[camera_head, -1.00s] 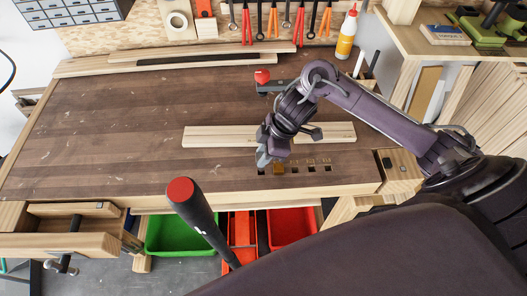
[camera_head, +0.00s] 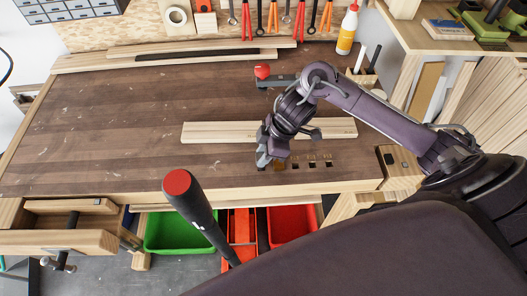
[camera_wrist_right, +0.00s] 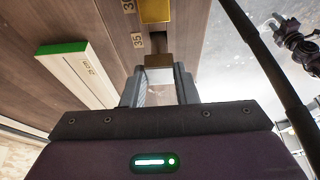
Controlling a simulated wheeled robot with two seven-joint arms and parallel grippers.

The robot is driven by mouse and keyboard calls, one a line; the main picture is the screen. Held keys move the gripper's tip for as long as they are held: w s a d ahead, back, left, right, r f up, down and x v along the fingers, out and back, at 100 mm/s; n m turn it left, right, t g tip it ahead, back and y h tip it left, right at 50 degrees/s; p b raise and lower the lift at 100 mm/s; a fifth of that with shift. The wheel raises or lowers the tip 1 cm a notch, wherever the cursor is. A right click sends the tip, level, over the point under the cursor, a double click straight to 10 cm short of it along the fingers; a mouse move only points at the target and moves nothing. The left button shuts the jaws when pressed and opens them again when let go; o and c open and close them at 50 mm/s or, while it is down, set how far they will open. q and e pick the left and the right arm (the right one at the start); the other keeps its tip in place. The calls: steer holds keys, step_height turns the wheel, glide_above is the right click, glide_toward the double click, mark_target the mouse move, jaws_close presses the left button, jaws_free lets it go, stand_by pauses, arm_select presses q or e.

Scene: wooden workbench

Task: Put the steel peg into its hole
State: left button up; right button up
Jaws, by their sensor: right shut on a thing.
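My right gripper (camera_head: 264,163) is shut on the steel peg (camera_wrist_right: 158,78), a square grey block between its fingers in the right wrist view. In the head view the gripper is low over the left end of a row of square holes (camera_head: 312,163) near the bench's front edge. The gripper hides the peg there. In the wrist view a dark square opening (camera_wrist_right: 160,42) lies right by the peg's end; I cannot tell whether the peg has entered it. A brass block (camera_wrist_right: 156,9) sits beyond it, beside number labels. My left gripper is not in view.
Pale wooden boards (camera_head: 210,134) lie just behind the gripper. A red-knobbed tool (camera_head: 263,73) is farther back. A glue bottle (camera_head: 347,30) stands at the back right. The left bench top (camera_head: 100,125) is clear.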

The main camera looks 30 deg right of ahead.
steer(key=shift+f+b, duration=0.8)
steer(key=shift+f, duration=0.65)
steer(key=o, duration=1.1)
steer(key=v, duration=0.7)
steer(key=shift+s+d+r, duration=0.1)
steer(key=shift+d+r, duration=0.05)
steer(key=shift+r, duration=0.2)
